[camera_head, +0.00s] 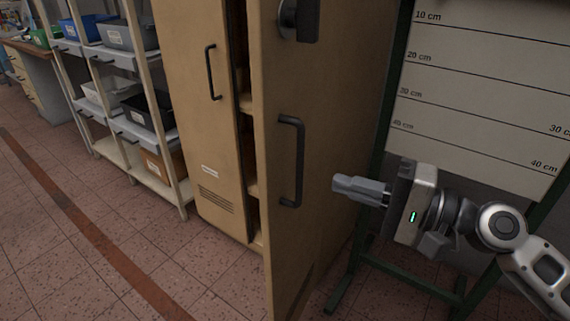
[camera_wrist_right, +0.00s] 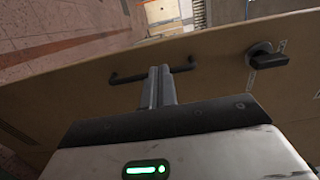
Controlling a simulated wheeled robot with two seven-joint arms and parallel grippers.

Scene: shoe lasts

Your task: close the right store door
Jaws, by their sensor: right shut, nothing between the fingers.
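The right store door (camera_head: 335,150) is a tan panel that stands open, swung out towards me, with a gap between it and the left door (camera_head: 200,90). It carries a dark bar handle (camera_head: 291,160) and a dark knob (camera_head: 298,18) above it. My right gripper (camera_head: 342,185) is shut and empty, to the right of the door handle in the head view. In the right wrist view my shut fingers (camera_wrist_right: 160,72) point at the door panel (camera_wrist_right: 215,75), overlapping the handle (camera_wrist_right: 128,79); I cannot tell whether they touch. My left gripper is not in view.
A green-framed board with centimetre marks (camera_head: 480,100) stands to the right, close behind my right arm. A shelf rack (camera_head: 120,110) with several bins stands left of the cabinet. The tiled floor (camera_head: 60,240) at the front left is clear.

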